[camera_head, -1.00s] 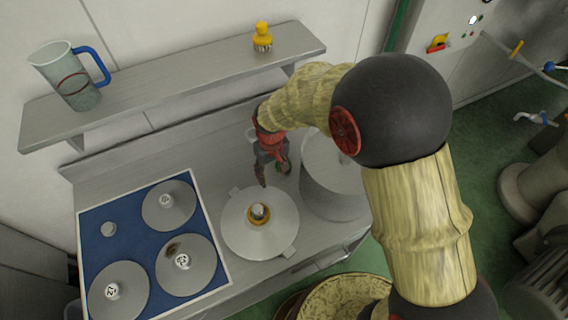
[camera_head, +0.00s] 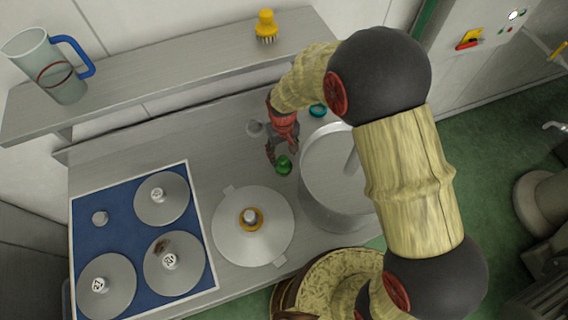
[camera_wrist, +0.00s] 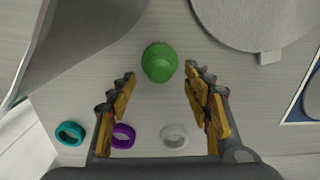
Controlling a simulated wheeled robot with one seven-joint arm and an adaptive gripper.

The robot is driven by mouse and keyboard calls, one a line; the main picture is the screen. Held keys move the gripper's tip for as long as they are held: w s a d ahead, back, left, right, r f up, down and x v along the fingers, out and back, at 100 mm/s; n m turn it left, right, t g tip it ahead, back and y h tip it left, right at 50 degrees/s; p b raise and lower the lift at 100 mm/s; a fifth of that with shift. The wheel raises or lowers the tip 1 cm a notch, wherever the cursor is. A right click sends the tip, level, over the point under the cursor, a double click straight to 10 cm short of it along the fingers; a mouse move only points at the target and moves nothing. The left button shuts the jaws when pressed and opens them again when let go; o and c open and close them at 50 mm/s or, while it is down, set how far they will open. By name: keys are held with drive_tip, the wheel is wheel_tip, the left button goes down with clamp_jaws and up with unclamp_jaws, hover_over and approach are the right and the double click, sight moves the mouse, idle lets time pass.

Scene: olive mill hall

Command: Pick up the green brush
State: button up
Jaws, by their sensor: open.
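The green brush (camera_head: 284,164) stands on the steel bench between the round lidded disc and the big pot. Only its round green top shows clearly; its bristles are hidden. In the wrist view the brush (camera_wrist: 160,62) lies ahead of the fingertips, centred between them. My gripper (camera_head: 282,152) is just behind the brush in the head view, pointing down. In the wrist view my gripper (camera_wrist: 160,80) is open, with nothing between its fingers and a gap on each side of the brush.
A steel pot (camera_head: 335,180) stands close to the right, and a pale disc with a knob (camera_head: 253,228) at the front left. A shelf (camera_head: 170,75) holds a yellow brush (camera_head: 266,27) and a jug (camera_head: 50,65).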

sight(283, 158)
wheel_tip(283, 158, down, 5)
drive_tip(key=shift+r, duration=0.1)
drive_tip(key=shift+c, duration=0.7)
drive_tip(key=c, duration=1.1)
drive_tip(key=shift+r, duration=0.1)
clamp_jaws()
wheel_tip(283, 158, up, 10)
